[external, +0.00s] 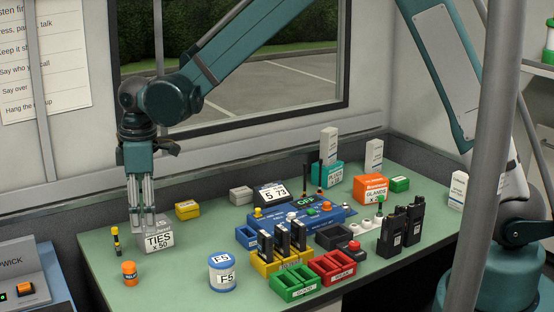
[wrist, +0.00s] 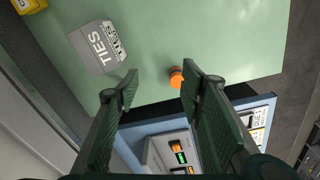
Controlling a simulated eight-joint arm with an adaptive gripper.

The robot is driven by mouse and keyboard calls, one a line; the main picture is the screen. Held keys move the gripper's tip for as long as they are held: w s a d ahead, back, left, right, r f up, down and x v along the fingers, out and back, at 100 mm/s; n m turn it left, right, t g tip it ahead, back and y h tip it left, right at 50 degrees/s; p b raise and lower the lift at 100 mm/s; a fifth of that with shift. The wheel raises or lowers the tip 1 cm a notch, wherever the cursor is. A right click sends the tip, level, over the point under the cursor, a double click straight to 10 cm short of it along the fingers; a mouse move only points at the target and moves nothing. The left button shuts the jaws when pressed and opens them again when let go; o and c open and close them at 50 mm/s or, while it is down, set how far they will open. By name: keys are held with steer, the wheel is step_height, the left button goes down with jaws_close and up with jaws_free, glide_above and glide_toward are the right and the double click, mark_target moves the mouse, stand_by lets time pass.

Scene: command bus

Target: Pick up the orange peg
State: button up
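Small orange items show in the external view: a short orange cylinder (external: 129,273) with a pale label near the table's left front edge, and an orange knob-like piece (external: 327,206) on the blue panel. I cannot tell for sure which is the peg. The cylinder also shows in the wrist view (wrist: 175,77), beside the tip of the right finger and partly covered by it. My gripper (external: 147,222) points down by the grey TIES box (external: 159,239), above the left of the table. In the wrist view my gripper (wrist: 158,77) is open, with nothing between its fingers.
The TIES box also shows in the wrist view (wrist: 91,46). A yellow-black stick (external: 116,241) stands left of it; a blue-white F5 can (external: 222,273) stands to the right. Red (external: 333,268) and green (external: 294,284) trays, radios and boxes crowd the right side.

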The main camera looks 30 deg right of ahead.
steer(key=n, duration=0.1)
glide_above(128, 264)
step_height(128, 264, down, 6)
steer(key=shift+w+r, duration=0.1)
steer(key=shift+w, duration=0.05)
steer(key=shift+f, duration=0.2)
steer(key=shift+f, duration=1.15)
steer(key=shift+f, duration=0.15)
steer(key=shift+f+b, duration=0.4)
steer(key=shift+f, duration=2.05)
steer(key=c, duration=1)
